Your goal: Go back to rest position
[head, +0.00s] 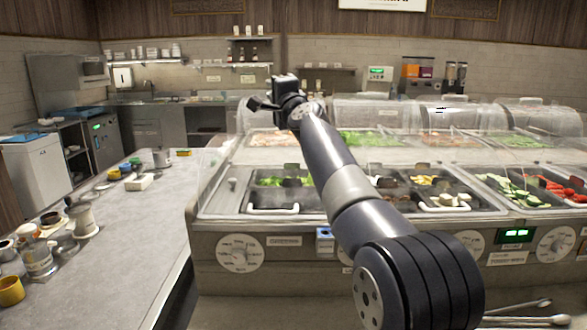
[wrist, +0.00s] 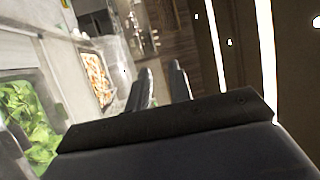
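My gripper is clear of the counter and touches nothing that I can see.
A grey worktop (head: 130,235) with jars and cups lies left. Long-handled utensils (head: 525,318) lie at the lower right.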

